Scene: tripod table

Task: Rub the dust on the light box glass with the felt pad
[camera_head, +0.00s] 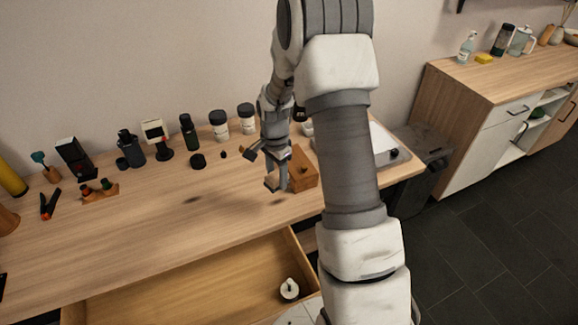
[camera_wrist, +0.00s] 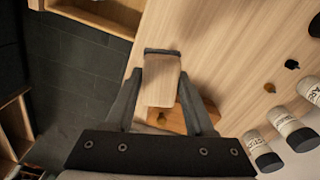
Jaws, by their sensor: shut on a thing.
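My gripper (camera_wrist: 162,78) is shut on a light wooden block with a dark strip along its far edge, which looks like the felt pad (camera_wrist: 160,88). In the head view my gripper (camera_head: 273,172) hangs above the table, left of a wooden holder (camera_head: 304,174); the pad is hard to make out there. The light box (camera_head: 387,153) stands at the table's right end, with a pale top and a grey edge. My arm hides much of it, and dust on its glass cannot be made out. It does not clearly show in the wrist view.
Jars (camera_head: 219,125), bottles and small devices line the back of the table (camera_head: 140,225). The front drawer (camera_head: 200,290) is open, with a small white item (camera_head: 289,289) inside. A dark bin (camera_head: 428,160) stands right of the table. The table's front left is mostly clear.

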